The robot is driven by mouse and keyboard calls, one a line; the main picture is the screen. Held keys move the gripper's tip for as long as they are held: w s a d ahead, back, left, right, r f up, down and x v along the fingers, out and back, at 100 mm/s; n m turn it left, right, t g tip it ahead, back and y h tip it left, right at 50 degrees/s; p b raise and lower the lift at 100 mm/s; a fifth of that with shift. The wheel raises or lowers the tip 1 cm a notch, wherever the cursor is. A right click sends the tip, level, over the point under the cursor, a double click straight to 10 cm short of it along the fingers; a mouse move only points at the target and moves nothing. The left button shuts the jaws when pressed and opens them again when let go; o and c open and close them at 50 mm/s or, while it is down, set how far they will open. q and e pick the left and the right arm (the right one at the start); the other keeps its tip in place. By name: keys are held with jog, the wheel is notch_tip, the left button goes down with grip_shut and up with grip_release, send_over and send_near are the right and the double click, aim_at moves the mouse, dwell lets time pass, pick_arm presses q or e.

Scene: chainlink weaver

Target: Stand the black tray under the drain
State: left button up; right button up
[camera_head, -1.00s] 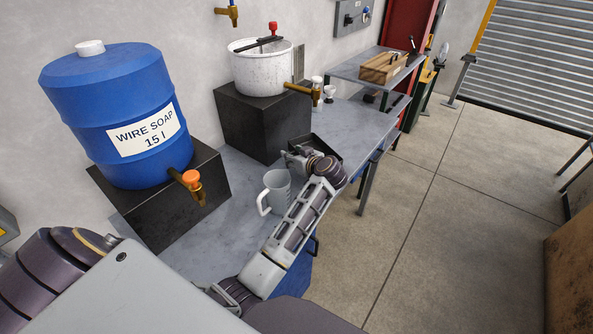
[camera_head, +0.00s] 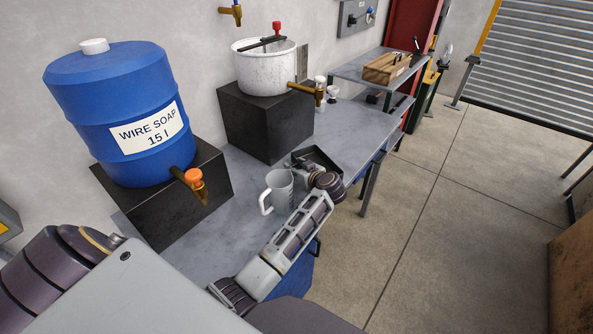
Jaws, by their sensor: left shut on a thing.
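The black tray (camera_head: 323,157) is a shallow, open, dark tray at the bench's front edge, right of the mug. My left gripper (camera_head: 303,166) is at its near left side, shut on it. My own wrist hides part of the tray and the fingertips. I cannot tell whether the tray touches the bench. The drain appears to be the brass spout (camera_head: 306,91) on the white pot (camera_head: 264,70), which stands on a black block. The tray is lower in the picture and nearer to me than this spout. My right gripper is out of view.
A grey mug (camera_head: 280,190) stands close beside my left forearm. A blue soap barrel (camera_head: 120,115) with a brass tap (camera_head: 193,182) sits on another black block (camera_head: 150,205). The grey bench (camera_head: 358,132) is clear right of the tray.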

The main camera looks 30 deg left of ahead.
pick_arm(q)
jog(key=shift+f, duration=0.2)
jog(key=shift+f, duration=0.1)
jog(key=o, duration=1.2)
